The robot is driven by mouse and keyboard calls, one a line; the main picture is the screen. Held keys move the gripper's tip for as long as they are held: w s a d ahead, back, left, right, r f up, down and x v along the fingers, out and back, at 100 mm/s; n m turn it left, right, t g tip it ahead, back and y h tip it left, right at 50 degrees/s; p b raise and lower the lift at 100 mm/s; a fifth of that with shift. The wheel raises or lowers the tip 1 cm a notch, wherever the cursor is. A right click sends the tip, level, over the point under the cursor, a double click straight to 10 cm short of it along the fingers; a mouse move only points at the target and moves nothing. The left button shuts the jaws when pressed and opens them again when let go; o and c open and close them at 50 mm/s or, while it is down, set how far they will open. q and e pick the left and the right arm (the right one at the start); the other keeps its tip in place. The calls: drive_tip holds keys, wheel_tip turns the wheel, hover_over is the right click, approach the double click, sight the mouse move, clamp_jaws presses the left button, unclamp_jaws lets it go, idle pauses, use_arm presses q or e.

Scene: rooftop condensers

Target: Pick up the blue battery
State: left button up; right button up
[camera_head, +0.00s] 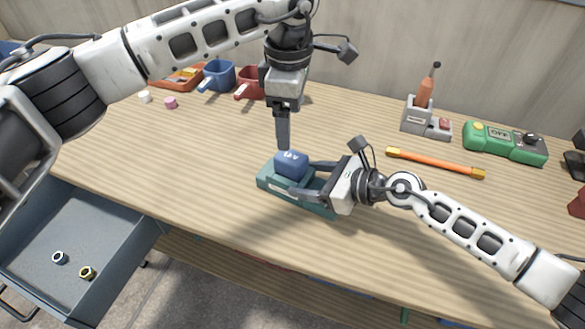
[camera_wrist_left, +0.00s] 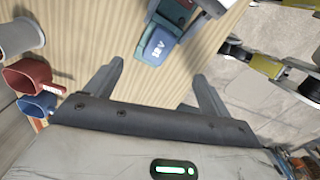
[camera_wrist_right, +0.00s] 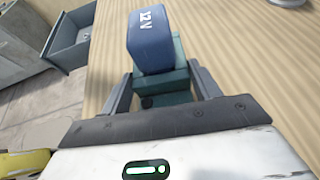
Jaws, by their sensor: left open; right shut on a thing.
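The blue battery (camera_head: 291,163) sits on the teal holder (camera_head: 272,187) on the workbench. Its "12 V" label shows in the left wrist view (camera_wrist_left: 158,47) and the right wrist view (camera_wrist_right: 149,40). My left gripper (camera_head: 283,146) points down just above and behind the battery. Its fingers (camera_wrist_left: 159,70) are open and empty in the left wrist view. My right gripper (camera_head: 306,177) comes in from the right, with its fingers on either side of the teal holder, just beside the battery. In the right wrist view its fingers (camera_wrist_right: 160,85) are shut on the holder, which partly shows between them.
Blue cup (camera_head: 219,75) and red cup (camera_head: 250,84) stand at the back. An orange rod (camera_head: 435,163), a grey stand (camera_head: 418,118) and a green meter (camera_head: 504,143) lie right. An open drawer (camera_head: 72,235) is at lower left. The bench's front middle is clear.

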sight(291, 156)
use_arm(q)
wheel_tip(291, 156, down, 6)
drive_tip(key=n, duration=1.4)
drive_tip(key=shift+s+a+r+n, duration=0.15)
drive_tip(key=shift+r+n, duration=0.05)
drive_tip(key=shift+n, duration=0.1)
drive_tip(key=f, duration=0.5)
drive_tip(key=shift+w+d+f, duration=0.25)
drive_tip(key=shift+f, duration=0.05)
drive_tip(key=shift+r, duration=0.1)
drive_tip(key=c, duration=1.2)
